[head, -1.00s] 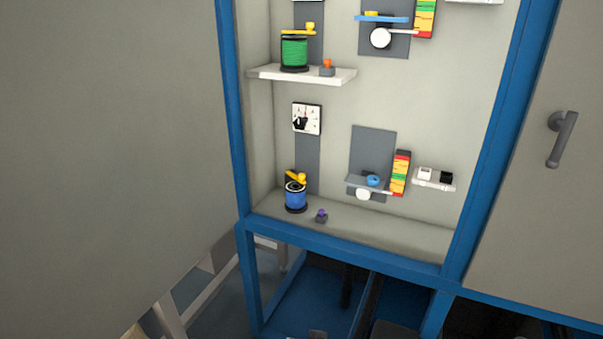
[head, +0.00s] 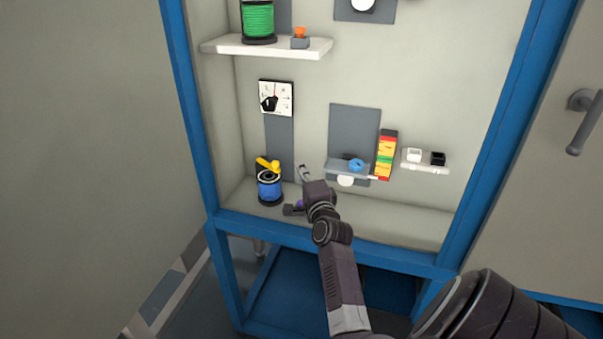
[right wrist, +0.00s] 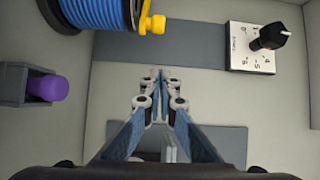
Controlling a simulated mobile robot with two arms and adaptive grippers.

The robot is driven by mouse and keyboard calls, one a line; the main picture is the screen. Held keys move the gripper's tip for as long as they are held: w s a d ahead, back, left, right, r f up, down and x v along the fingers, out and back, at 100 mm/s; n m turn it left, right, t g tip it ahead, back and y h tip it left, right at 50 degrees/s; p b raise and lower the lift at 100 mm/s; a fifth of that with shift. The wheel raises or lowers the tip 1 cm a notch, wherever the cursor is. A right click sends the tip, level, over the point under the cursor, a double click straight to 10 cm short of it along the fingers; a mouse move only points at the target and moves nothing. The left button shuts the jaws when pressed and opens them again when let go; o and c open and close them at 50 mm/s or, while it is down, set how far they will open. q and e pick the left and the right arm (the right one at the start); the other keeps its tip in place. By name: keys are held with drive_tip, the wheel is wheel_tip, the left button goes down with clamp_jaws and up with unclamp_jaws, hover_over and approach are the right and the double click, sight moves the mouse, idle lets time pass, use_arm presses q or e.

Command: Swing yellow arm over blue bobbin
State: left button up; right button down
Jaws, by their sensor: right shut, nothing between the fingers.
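The blue bobbin (head: 269,188) stands upright at the left of the cabinet's lowest shelf. The yellow arm (head: 264,163) is at its top, against the back side; I cannot tell how far it reaches across. My right gripper (head: 303,171) is shut and empty, just right of the bobbin and apart from it. In the right wrist view, the shut fingertips (right wrist: 161,76) point at the grey back strip, below the yellow arm's knob (right wrist: 156,24). The blue bobbin (right wrist: 90,12) is partly cut off at the top left there. My left gripper is not in view.
A purple button (right wrist: 48,88) on a grey base is close to my right gripper. A dial (head: 276,97) is above the bobbin. A grey ledge with a blue part (head: 356,164) and a striped gauge (head: 386,156) stand to the right. Blue frame posts (head: 190,110) border the cabinet.

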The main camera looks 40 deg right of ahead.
sight(273, 166)
drive_tip(key=x, duration=0.4)
drive_tip(key=shift+w+d, duration=0.2)
drive_tip(key=shift+w, duration=0.15)
drive_tip(key=a+p, duration=0.1)
drive_tip(key=a, duration=0.1)
drive_tip(key=a+p, duration=0.1)
drive_tip(key=a, duration=0.2)
drive_tip(key=a+p, duration=0.2)
drive_tip(key=shift+w+a, duration=0.15)
drive_tip(key=shift+w, duration=0.25)
drive_tip(key=shift+a, duration=0.25)
drive_tip(key=shift+f, duration=0.2)
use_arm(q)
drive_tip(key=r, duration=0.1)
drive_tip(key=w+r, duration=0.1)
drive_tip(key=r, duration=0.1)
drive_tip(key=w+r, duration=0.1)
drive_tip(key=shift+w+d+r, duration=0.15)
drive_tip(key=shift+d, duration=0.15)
use_arm(e)
drive_tip(key=shift+w, duration=0.1)
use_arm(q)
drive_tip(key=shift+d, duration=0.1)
